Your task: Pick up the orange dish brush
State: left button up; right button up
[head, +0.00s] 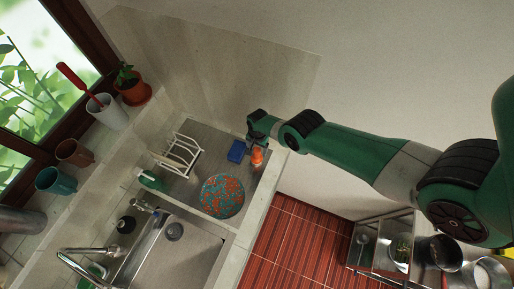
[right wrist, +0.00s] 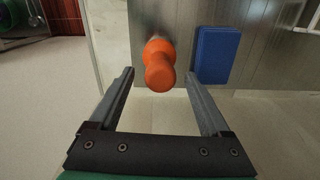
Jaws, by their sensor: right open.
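The orange dish brush (head: 257,157) is on the grey drainboard beside the sink, just below my right gripper in the head view. In the right wrist view the orange brush (right wrist: 159,65) shows as a rounded knob-like shape. It lies ahead of and between the two fingers of my right gripper (right wrist: 160,78), which are wide apart and hold nothing. I cannot tell whether the brush is between the fingertips or just beyond them. My right gripper also shows in the head view (head: 256,142), partly hidden by its own wrist. My left gripper is not in view.
A blue sponge (head: 236,151) lies close beside the brush; it also shows in the right wrist view (right wrist: 217,54). A patterned round plate (head: 222,196), a white dish rack (head: 179,157) and a green bottle (head: 152,180) are nearby. The metal sink (head: 180,255) lies below them.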

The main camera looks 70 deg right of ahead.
jog(key=shift+a+f, duration=0.1)
jog(key=shift+f, duration=0.55)
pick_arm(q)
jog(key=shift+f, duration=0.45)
pick_arm(e)
jog(key=shift+r, duration=0.15)
grip_shut()
